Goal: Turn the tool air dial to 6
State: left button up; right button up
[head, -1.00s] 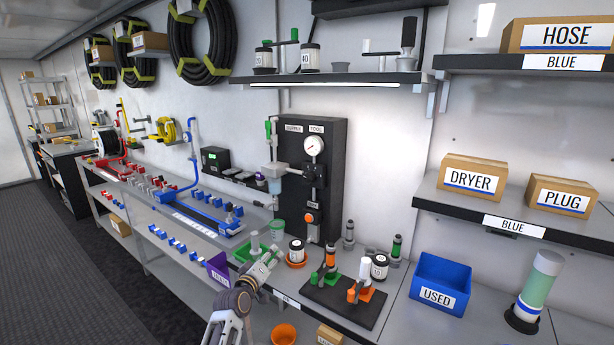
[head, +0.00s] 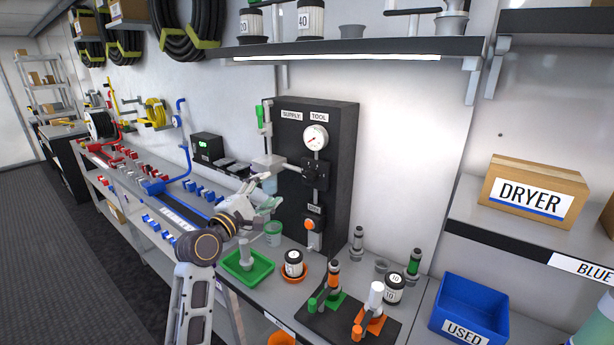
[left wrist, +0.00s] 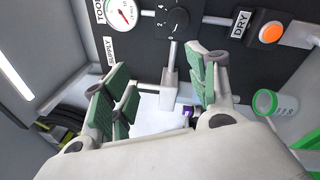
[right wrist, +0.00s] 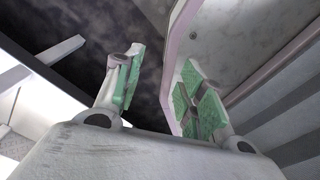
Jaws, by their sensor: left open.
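The black tool air dial (head: 317,173) sits on the dark panel (head: 343,150), below the round white tool gauge (head: 315,138). In the left wrist view the dial (left wrist: 177,20) is at the top middle, with small marks around it, and the gauge (left wrist: 122,14) is to its left. I cannot read the dial's setting. My left gripper (head: 268,192) is open and empty, in front of the panel, left of and below the dial and apart from it. My right gripper (right wrist: 162,88) is open and empty in its wrist view and out of the head view.
An orange button (head: 311,224) is low on the panel. Below stand a green tray (head: 262,274), a black-lidded jar (head: 293,264) and a black board (head: 330,325) with fittings. A blue USED bin (head: 466,312) is at right. A lit shelf (head: 400,47) hangs above.

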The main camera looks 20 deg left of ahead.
aim_at(308, 179)
pick_arm(q)
jog(key=shift+s+d+f+n+g+h, duration=0.1)
jog(key=shift+d+f+n+g+h, duration=0.25)
jog(key=shift+n, duration=1.2)
jog(key=shift+s+d+f+n+g+h, duration=0.1)
jog(key=shift+d+n+g+h, duration=0.3)
jog(key=shift+n, duration=1.1)
jog(key=shift+s+d+f+n+g+h, duration=0.25)
jog(key=shift+d+n, duration=0.4)
jog(key=shift+n, duration=0.9)
pick_arm(e)
jog(key=shift+w, duration=0.25)
pick_arm(q)
jog(key=shift+w, duration=0.25)
jog(key=p+x, duration=0.1)
jog(key=x, duration=0.9)
jog(key=shift+w+d, duration=0.1)
jog(key=shift+w, duration=0.15)
jog(key=shift+x, duration=1.55)
pick_arm(e)
jog(key=shift+s+a+r, duration=0.25)
jog(key=shift+a+r, duration=0.25)
jog(key=shift+a, duration=0.2)
pick_arm(q)
jog(key=c, duration=1)
jog(key=shift+c, duration=0.2)
pick_arm(e)
jog(key=shift+d, duration=0.3)
